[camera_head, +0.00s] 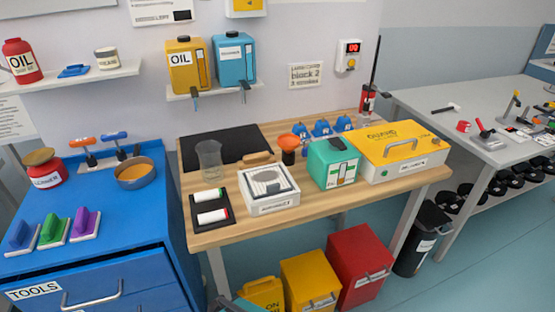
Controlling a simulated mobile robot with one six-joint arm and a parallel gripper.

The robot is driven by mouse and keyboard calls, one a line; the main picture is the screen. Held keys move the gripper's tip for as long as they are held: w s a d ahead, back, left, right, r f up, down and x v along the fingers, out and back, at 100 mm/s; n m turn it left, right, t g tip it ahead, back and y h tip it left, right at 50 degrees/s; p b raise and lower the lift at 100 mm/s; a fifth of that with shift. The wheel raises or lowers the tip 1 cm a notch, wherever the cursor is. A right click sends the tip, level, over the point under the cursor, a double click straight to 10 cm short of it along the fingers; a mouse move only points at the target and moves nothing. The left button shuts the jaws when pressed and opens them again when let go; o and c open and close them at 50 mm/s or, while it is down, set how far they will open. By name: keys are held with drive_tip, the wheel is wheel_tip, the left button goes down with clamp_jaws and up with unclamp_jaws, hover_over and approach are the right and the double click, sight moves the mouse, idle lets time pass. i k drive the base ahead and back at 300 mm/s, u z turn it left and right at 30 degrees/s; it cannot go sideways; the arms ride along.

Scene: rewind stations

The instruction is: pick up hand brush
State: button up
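I cannot tell for sure which item is the hand brush. Three block-shaped items with raised grips and pale undersides lie in a row on the blue cabinet at the left and look like brushes: a blue one (20,237), a green one (54,230) and a purple one (86,225). A small wooden piece (258,158) lies at the edge of the black mat on the wooden bench; its shape is too small to tell.
The blue cabinet (110,262) also bears a red jar (44,174), a round pan (137,173) and a tool rack. The wooden bench (225,233) holds a beaker (210,157), a scale (268,188), a green canister (333,162) and a yellow case (400,150). Bins stand below.

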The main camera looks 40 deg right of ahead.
sight(260, 158)
drive_tip(key=z, duration=0.85)
drive_tip(key=k, duration=0.95)
drive_tip(key=i, duration=0.75)
